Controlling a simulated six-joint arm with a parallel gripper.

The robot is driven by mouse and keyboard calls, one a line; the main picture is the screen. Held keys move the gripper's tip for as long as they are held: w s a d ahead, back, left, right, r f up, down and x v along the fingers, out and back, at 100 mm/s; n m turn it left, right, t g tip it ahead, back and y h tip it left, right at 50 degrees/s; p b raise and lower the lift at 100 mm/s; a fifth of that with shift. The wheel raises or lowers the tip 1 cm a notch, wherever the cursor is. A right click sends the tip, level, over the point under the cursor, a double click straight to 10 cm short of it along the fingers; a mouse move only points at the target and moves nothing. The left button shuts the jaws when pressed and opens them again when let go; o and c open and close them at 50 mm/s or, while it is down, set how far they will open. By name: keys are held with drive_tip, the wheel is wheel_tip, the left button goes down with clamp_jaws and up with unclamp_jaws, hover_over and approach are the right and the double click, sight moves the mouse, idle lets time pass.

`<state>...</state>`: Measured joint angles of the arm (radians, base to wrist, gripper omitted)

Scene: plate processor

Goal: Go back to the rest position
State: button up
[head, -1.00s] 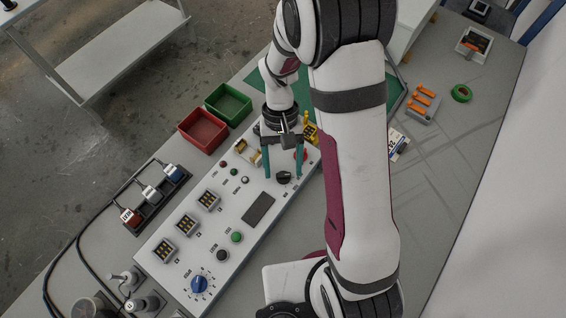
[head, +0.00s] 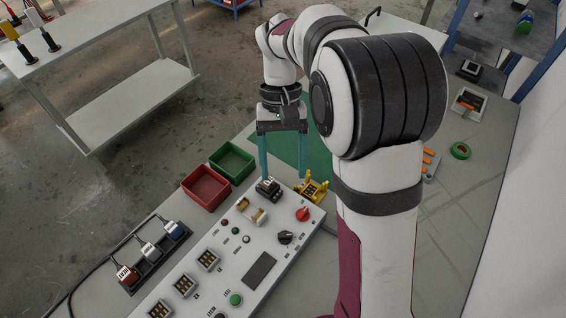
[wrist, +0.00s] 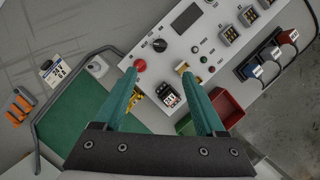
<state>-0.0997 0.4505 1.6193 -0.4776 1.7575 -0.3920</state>
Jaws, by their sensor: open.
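My gripper (head: 282,176) is open and empty, its two teal fingers pointing down over the far end of the white control panel (head: 206,250). In the wrist view the gripper (wrist: 168,100) spreads its fingers to either side of a small dark block with a white label (wrist: 168,95). That block also shows in the head view (head: 268,189), on the panel's far end. The fingers look clear above the panel, touching nothing. My upper arm hides part of the table on the right.
A red bin (head: 206,188) and a green bin (head: 232,162) stand left of the panel. A rack of labelled plugs (head: 156,256) lies nearer. A yellow fixture (head: 312,188) is beside the panel's far end.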

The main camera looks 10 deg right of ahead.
drive_tip(key=s+d+r+m+t+y, duration=0.1)
drive_tip(key=s+m+t, duration=0.3)
drive_tip(key=s, duration=1.6)
drive_tip(key=shift+d+r+m, duration=0.2)
drive_tip(key=shift+r+m, duration=0.15)
drive_tip(key=shift+m, duration=0.05)
